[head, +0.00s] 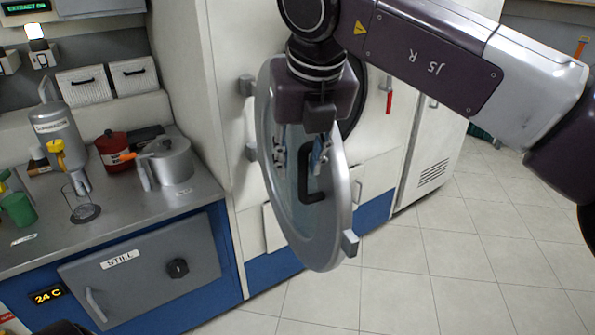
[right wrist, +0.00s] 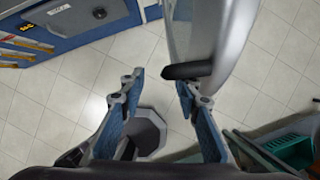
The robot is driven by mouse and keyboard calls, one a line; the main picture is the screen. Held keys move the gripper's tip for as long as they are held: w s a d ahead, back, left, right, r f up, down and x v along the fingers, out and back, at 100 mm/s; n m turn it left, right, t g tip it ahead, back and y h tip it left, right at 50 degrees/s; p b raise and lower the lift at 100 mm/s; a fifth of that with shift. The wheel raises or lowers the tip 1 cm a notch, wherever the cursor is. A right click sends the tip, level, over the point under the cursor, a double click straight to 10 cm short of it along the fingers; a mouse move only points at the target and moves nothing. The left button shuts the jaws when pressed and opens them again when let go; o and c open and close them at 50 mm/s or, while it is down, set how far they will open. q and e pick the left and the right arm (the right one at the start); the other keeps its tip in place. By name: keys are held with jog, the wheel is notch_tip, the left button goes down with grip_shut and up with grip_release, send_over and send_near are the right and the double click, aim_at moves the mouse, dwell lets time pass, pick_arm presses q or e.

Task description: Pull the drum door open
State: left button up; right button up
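The round drum door (head: 322,255) has a silver rim and a glass pane. It stands swung out from the white machine, with the dark drum opening (head: 358,105) partly visible behind my arm. Its black handle (head: 313,190) is on the door's face. My right gripper (head: 300,163) is in front of the upper door with its fingers pointing down. In the right wrist view the fingers (right wrist: 158,88) are spread with nothing between them. The handle (right wrist: 187,71) shows just beyond the right-hand fingertip; I cannot tell whether they touch.
A grey "STILL" panel (head: 140,275) is below. Tiled floor (head: 440,270) at right is clear.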

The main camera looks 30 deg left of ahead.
jog(key=v, duration=0.8)
